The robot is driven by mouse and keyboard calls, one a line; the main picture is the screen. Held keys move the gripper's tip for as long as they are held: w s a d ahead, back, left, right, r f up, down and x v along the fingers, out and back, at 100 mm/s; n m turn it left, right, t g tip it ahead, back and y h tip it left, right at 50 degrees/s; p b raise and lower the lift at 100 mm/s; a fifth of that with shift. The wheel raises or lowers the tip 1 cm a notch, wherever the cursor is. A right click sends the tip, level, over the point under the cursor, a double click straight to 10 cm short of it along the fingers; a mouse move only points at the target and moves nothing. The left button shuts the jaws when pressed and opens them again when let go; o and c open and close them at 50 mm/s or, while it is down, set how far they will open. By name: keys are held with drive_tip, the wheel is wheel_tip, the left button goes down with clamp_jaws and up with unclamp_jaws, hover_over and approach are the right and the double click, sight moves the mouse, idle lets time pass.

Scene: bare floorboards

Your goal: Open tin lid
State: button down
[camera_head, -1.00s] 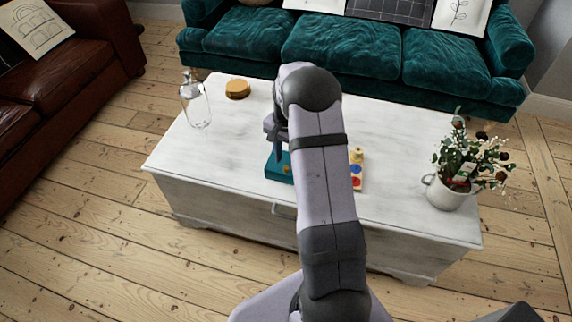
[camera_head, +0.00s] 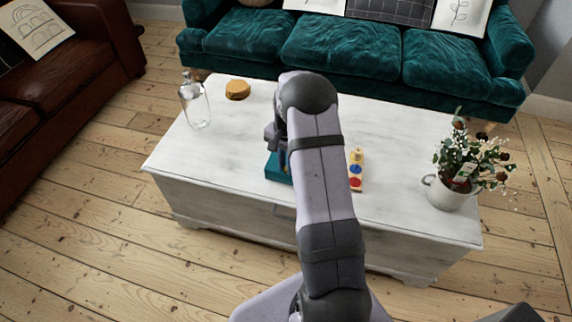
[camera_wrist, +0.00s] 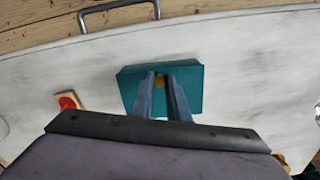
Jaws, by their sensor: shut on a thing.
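A teal tin (camera_head: 276,168) sits on the white chest-like table, mostly hidden behind my arm in the head view. In the wrist view the tin (camera_wrist: 134,78) shows as a teal box with a flat top, and a small yellow piece (camera_wrist: 160,82) shows between my fingers. My gripper (camera_wrist: 160,84) is at the tin, its two fingers close together around the yellow piece. In the head view my gripper (camera_head: 283,158) is partly hidden by my arm. The lid looks closed, though its seam cannot be made out.
A wooden toy with coloured discs (camera_head: 356,172) lies right of the tin. A glass bottle (camera_head: 196,105) and a round wooden piece (camera_head: 237,89) stand at the back left. A potted plant (camera_head: 452,190) stands at the right. The white table (camera_head: 400,130) is otherwise clear.

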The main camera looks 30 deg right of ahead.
drive_tip(key=w+d, duration=0.4)
drive_tip(key=shift+w+d+f, duration=0.1)
drive_tip(key=shift+w+d, duration=0.2)
drive_tip(key=shift+d, duration=0.05)
drive_tip(key=shift+w+d+b, duration=0.4)
drive_tip(key=shift+w+d, duration=0.3)
drive_tip(key=shift+d, duration=0.1)
drive_tip(key=c, duration=1.7)
unclamp_jaws()
drive_tip(key=shift+r, duration=0.2)
drive_tip(key=shift+r, duration=3.55)
